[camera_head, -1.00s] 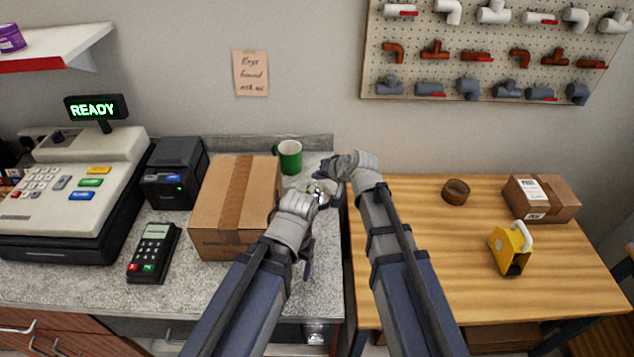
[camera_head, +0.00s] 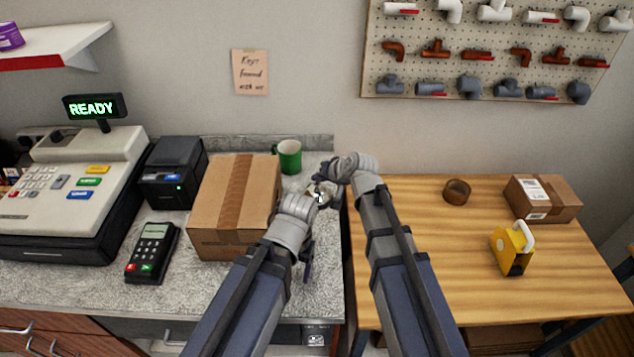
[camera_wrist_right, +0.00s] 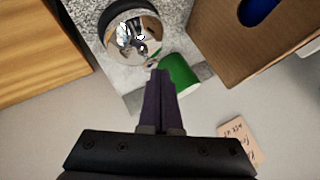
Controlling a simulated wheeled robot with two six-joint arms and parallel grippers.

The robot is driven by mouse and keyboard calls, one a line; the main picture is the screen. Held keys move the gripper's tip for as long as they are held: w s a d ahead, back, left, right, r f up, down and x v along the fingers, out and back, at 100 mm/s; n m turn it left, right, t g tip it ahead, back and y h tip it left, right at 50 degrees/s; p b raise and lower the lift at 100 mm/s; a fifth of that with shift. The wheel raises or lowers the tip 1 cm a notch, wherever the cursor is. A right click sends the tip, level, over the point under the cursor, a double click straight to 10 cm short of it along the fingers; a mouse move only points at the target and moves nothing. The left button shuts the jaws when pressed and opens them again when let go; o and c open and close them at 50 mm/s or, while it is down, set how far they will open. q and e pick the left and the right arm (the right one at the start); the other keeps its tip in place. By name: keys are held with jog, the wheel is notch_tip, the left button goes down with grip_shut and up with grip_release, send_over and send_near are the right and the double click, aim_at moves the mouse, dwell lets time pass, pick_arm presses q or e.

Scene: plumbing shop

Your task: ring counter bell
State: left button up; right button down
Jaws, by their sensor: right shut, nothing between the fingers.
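The counter bell (camera_head: 324,198) is a shiny chrome dome on the grey speckled counter, between the cardboard box and the counter's right edge. In the right wrist view the dome (camera_wrist_right: 133,36) shows on a dark base. My right gripper (camera_head: 319,184) is shut and empty, its fingertips at the bell's far side. In the right wrist view the shut fingers (camera_wrist_right: 160,75) end close beside the dome; I cannot tell if they touch it.
A taped cardboard box (camera_head: 222,215) stands left of the bell. A green mug (camera_head: 290,158) is behind it. A card terminal (camera_head: 152,252), a printer and a register stand further left. A wooden table (camera_head: 420,210) with a tape roll and yellow dispenser is right.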

dwell(0.3)
pick_arm(q)
jog(key=shift+r+p, duration=0.55)
pick_arm(e)
jog(key=shift+r, duration=0.55)
pick_arm(q)
notch_tip(320, 180, up, 6)
jog(key=p, duration=0.6)
pick_arm(e)
notch_tip(320, 180, up, 6)
